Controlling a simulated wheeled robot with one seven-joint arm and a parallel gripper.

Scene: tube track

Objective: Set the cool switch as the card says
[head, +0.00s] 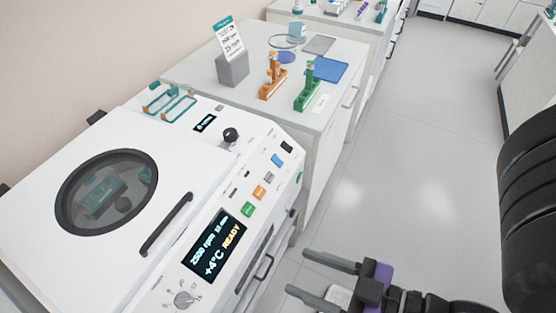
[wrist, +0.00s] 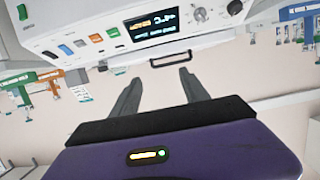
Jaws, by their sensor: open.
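The white centrifuge (head: 105,255) stands at left with its lid shut. Its sloped front panel carries a lit display (head: 214,245) showing 2500 rpm, +4°C and READY. Above the display are a green button (head: 248,209), an orange button (head: 259,192) and a blue button or switch (head: 277,160). Their labels are too small to read, so I cannot tell which is the cool switch. The card (head: 229,40) stands in a grey block; its small text is unclear. My gripper (head: 297,270) is open and empty, right of the panel and apart from it. The wrist view shows its fingers (wrist: 160,76) before the panel.
A dial (head: 184,299) sits below the display and a black knob (head: 231,135) on top. A dark handle (head: 264,269) juts from the front. The floor (head: 400,190) at right is clear.

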